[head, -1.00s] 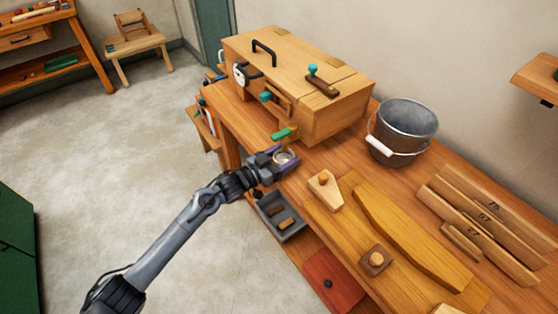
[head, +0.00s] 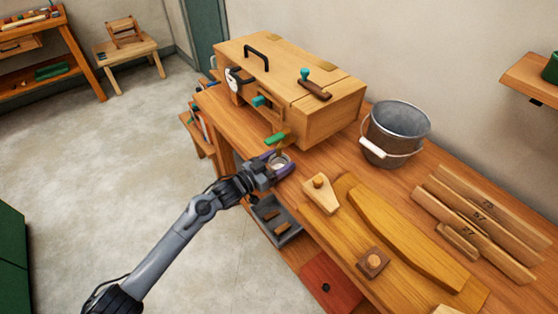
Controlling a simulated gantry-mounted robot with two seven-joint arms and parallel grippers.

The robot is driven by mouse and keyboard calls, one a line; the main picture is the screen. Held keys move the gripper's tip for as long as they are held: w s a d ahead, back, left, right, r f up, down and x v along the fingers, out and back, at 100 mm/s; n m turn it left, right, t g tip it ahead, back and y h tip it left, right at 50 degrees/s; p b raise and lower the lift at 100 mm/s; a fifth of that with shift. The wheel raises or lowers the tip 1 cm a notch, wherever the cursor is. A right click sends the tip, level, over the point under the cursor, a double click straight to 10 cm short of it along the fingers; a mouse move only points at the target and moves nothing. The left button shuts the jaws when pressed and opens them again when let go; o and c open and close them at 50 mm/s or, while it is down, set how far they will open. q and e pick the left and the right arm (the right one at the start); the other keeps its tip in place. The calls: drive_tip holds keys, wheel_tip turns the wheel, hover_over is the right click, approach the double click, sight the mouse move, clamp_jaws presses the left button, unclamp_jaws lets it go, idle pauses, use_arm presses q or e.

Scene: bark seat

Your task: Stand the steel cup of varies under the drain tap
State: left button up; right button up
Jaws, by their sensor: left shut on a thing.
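My left gripper (head: 276,167) is shut on the small steel cup (head: 279,162), its purple fingers on either side of it. The cup is upright, at the bench's front edge, just below the green-handled drain tap (head: 276,139) in the picture. I cannot tell whether the cup touches the bench top. The tap sticks out low from the front of the wooden steam box (head: 310,117). The tap's spout is hard to make out. My right gripper is not in view.
A metal bucket (head: 396,130) stands right of the box. Wooden forms (head: 400,240), a wedge-shaped block (head: 321,194) and numbered strips (head: 480,215) cover the bench's right part. A grey tray (head: 275,222) sits below the front edge. Bare bench lies between box and block.

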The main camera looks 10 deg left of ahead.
use_arm(q)
drive_tip(key=o, duration=1.1)
drive_tip(key=shift+s+a, duration=0.1)
